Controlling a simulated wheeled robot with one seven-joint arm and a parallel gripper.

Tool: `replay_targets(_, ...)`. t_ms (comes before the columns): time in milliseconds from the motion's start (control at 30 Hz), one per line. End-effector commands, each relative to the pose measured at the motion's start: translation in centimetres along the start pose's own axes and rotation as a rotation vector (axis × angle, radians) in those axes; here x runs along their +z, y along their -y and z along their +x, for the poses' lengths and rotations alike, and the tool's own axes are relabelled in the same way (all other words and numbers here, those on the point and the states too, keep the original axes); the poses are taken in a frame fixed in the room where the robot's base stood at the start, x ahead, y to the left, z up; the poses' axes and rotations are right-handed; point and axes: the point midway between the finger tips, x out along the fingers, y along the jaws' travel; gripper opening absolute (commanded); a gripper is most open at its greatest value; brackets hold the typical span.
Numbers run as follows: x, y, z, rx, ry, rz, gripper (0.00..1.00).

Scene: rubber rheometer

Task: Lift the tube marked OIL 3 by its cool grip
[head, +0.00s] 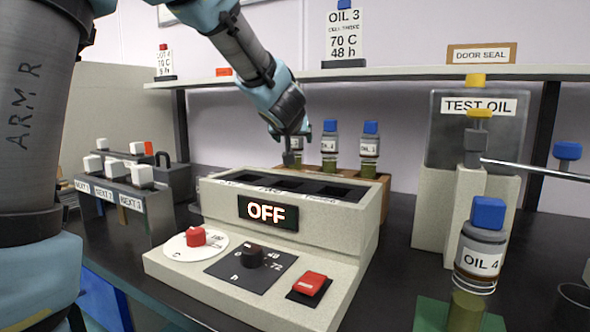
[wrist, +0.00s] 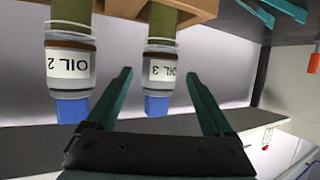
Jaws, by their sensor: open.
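The tube marked OIL 3 (wrist: 160,70) shows upside down in the wrist view, with a clear body, white label, dark band and blue top (wrist: 157,106). Its olive lower part meets a tan wooden rack (wrist: 205,8). In the head view it seems to be the leftmost rack tube (head: 297,158), mostly behind my gripper (head: 292,152). My gripper, also in the wrist view (wrist: 159,74), is open and empty. Its fingers appear either side of OIL 3 in the picture; I cannot tell whether they reach around it. The tube stands upright in the rack.
The OIL 2 tube (wrist: 70,70) stands beside OIL 3. A grey machine reading OFF (head: 330,225) stands in front of the rack (head: 384,190). A shelf (head: 400,73) runs above. The OIL 4 tube (head: 480,262) and a TEST OIL tank (head: 450,145) are at right.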

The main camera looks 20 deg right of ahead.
Motion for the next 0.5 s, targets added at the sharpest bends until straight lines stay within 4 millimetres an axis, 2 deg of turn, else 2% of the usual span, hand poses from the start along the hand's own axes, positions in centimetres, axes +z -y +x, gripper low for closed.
replay_targets(33,0.5,0.0,1.1,-0.001,0.002,-0.001,0.86)
replay_targets(200,0.5,-0.2,3.3,0.000,0.002,-0.001,0.86)
replay_targets(500,0.3,-0.1,3.9,0.000,0.001,0.000,0.86)
